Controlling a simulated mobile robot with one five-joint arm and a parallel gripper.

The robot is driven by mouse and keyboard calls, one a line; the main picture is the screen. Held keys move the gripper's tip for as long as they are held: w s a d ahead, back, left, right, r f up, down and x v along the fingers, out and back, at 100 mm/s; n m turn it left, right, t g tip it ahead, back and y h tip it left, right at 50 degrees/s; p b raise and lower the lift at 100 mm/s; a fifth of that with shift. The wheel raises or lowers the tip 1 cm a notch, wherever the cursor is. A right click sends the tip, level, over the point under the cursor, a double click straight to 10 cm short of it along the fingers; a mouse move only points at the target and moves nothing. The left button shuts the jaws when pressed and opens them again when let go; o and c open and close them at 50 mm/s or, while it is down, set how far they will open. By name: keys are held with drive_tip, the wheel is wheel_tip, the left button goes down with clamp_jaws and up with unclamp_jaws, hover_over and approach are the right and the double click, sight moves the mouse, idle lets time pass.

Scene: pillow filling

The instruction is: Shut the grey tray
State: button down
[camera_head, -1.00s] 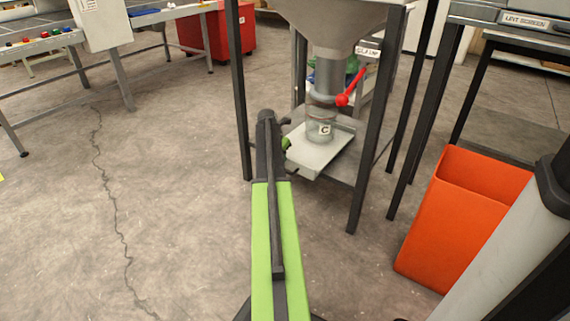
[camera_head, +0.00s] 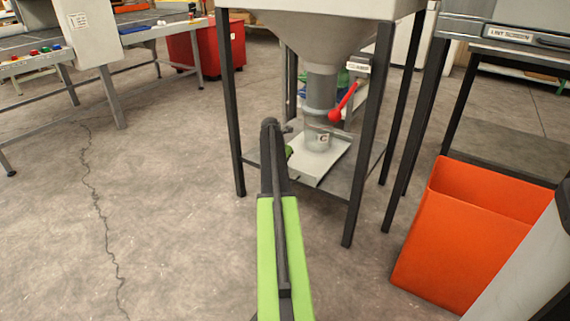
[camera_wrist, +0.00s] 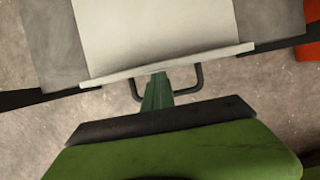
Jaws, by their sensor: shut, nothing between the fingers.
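The grey tray (camera_head: 322,160) is a flat, pale slide under the hopper's spout, on the low shelf. In the wrist view its front panel (camera_wrist: 215,54) lies close to the line of the shelf's dark front edge, with a dark loop handle (camera_wrist: 185,90) below it. My gripper (camera_wrist: 158,88) is shut and empty, its green fingers end-on to the panel within the handle's width. Whether the tips touch the panel I cannot tell. In the head view my gripper (camera_head: 288,151) is mostly hidden behind my arm, at the tray's near left end.
Dark hopper legs (camera_head: 367,140) stand either side. An orange bin (camera_head: 450,235) is at right. Floor at left is clear.

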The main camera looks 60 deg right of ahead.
drive_tip(key=shift+w+d+r, duration=0.1)
drive_tip(key=shift+w+d, duration=0.15)
drive_tip(key=shift+d, duration=0.25)
drive_tip(key=a, duration=0.6)
drive_tip(key=p+v, duration=0.9)
drive_tip(key=shift+s+d+r, duration=0.25)
drive_tip(key=shift+r, duration=0.05)
